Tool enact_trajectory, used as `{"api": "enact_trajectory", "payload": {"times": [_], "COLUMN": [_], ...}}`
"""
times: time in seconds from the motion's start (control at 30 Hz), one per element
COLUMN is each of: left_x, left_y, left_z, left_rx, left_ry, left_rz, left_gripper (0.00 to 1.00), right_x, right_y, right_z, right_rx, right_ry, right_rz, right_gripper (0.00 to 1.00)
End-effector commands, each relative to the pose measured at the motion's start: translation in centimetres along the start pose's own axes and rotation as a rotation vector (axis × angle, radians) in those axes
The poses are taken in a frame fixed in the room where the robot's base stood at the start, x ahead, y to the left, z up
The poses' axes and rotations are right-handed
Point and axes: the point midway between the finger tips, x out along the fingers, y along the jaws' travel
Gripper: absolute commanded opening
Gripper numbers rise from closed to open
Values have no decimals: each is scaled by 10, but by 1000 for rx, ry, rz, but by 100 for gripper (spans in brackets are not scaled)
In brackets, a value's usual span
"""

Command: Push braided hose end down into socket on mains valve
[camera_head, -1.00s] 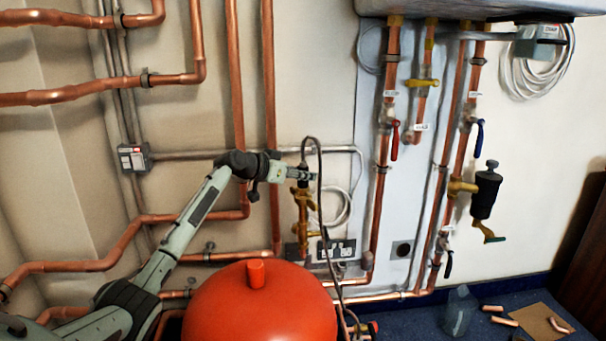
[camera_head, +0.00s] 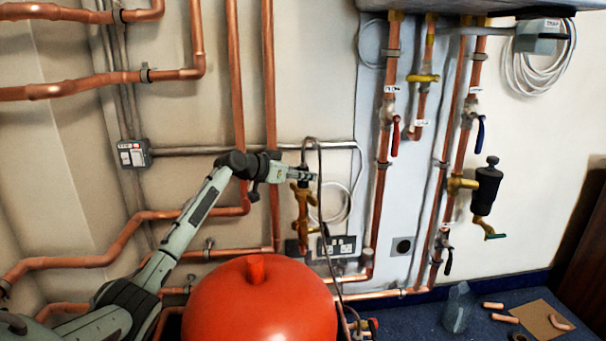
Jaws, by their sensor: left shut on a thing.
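The brass mains valve (camera_head: 303,215) stands upright on the wall, left of centre, above the red vessel. The braided hose (camera_head: 320,200) is a thin dark line that loops over the top of my left gripper and hangs down past the right side of the valve. My left gripper (camera_head: 303,174) is just above the valve and shut on the hose end, which is mostly hidden between the fingers. I cannot tell how deep the hose end sits in the socket. My right gripper is not in the view.
A rounded red vessel (camera_head: 262,305) stands below the valve. Copper pipes (camera_head: 272,120) run up the wall behind my left arm. A double wall socket (camera_head: 337,246) is right of the valve.

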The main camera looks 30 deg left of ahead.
Motion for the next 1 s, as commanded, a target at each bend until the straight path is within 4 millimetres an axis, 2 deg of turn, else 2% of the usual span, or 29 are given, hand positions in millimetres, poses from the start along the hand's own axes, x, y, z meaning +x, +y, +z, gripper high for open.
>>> {"api": "enact_trajectory", "payload": {"times": [0.3, 0.33, 0.5, 0.83, 1.0], "left_x": [0, 0, 0, -1, -21], "left_y": [0, 0, 0, 0, 0], "left_z": [0, 1, 1, 2, 2], "left_rx": [0, 0, 0, 0, 3], "left_ry": [2, 1, 1, -1, -2], "left_rz": [0, 0, 0, 0, -1], "left_gripper": [0, 28, 49, 50, 50], "right_x": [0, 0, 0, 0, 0], "right_y": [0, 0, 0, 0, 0], "right_z": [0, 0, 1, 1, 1], "right_rx": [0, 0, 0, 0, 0], "right_ry": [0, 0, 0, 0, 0], "right_rz": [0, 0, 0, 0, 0], "right_gripper": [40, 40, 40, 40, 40]}}
